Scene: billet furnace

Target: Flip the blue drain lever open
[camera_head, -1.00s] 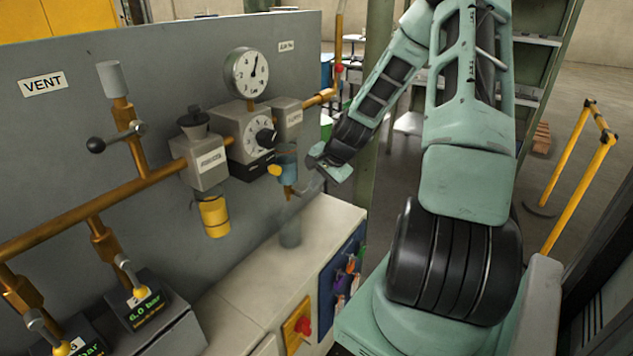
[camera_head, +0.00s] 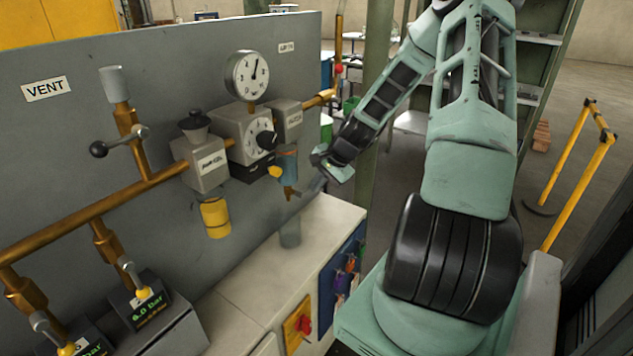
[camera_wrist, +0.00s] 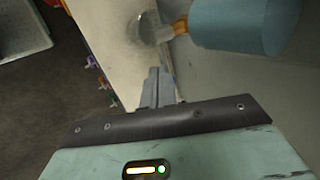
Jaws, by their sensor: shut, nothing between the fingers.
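A blue bowl (camera_head: 287,165) hangs under the right-hand unit on the panel, with a brass drain fitting (camera_head: 291,191) at its bottom. In the wrist view the blue bowl (camera_wrist: 240,22) is large at the top right, with an orange-brass fitting (camera_wrist: 180,26) at its end. I cannot clearly make out a blue lever apart from the bowl. My gripper (camera_head: 306,191) is shut and empty, just right of the drain fitting. In the wrist view the closed fingertips (camera_wrist: 158,74) point up the picture toward the area below the fitting, with a visible gap.
A clear cup (camera_head: 290,234) stands on the pale cabinet top (camera_head: 245,285) below the drain. A yellow bowl (camera_head: 215,217), a gauge (camera_head: 247,74) and copper pipes are to the left. A red rotary switch (camera_head: 304,324) is on the cabinet front.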

